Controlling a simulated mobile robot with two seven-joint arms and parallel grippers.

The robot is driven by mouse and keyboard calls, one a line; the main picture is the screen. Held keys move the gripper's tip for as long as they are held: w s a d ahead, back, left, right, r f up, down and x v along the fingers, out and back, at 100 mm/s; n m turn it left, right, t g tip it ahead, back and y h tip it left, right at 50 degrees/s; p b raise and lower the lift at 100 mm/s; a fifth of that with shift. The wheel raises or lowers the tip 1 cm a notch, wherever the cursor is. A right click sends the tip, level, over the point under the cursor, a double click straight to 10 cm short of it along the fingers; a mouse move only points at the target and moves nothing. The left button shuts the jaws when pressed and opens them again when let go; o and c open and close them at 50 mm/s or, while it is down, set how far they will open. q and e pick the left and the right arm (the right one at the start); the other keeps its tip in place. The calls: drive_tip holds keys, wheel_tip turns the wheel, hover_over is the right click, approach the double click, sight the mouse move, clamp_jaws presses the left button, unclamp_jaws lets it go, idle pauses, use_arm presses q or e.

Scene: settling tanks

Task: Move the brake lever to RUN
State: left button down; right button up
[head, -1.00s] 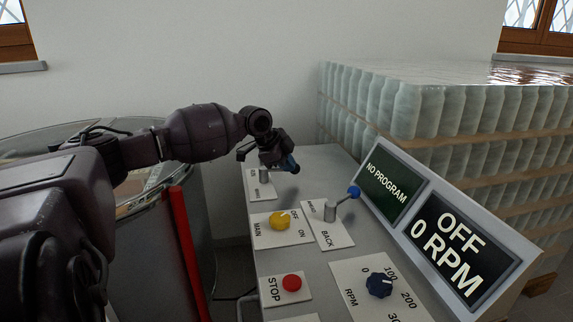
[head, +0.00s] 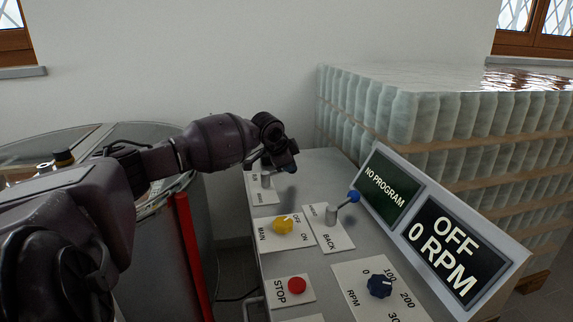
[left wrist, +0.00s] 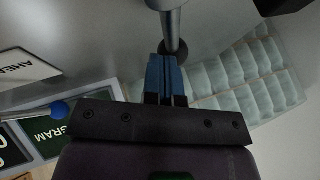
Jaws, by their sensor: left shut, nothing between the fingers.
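The brake lever appears to be the one on the far plate (head: 262,196) of the grey console, with a short metal post (head: 267,181). Its upper part is hidden by my left gripper (head: 289,165) in the head view. In the left wrist view its metal rod (left wrist: 172,26) ends in a dark knob (left wrist: 176,51). My left gripper's blue fingers (left wrist: 165,65) are shut and empty, right by that knob; I cannot tell whether they touch it. The plate's lettering is too small to read, so the lever's setting is unclear. My right gripper is out of view.
A blue-knobbed lever (head: 353,196) marked BACK, a yellow MAIN knob (head: 283,225), a red STOP button (head: 297,285) and a blue RPM dial (head: 380,286) are nearer. A tilted display (head: 452,247) reads OFF 0 RPM. Stacked bottles (head: 440,115) stand behind on the right.

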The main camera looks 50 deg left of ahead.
use_arm(q)
drive_tip(key=shift+w+a+r+n+y+p, duration=0.2)
drive_tip(key=shift+a+n+y+p, duration=0.25)
drive_tip(key=shift+n, duration=0.25)
drive_tip(key=shift+a+f, duration=0.1)
drive_tip(key=shift+f, duration=0.05)
drive_tip(key=shift+n, duration=0.3)
drive_tip(key=shift+f+y, duration=0.15)
drive_tip(key=shift+y, duration=0.1)
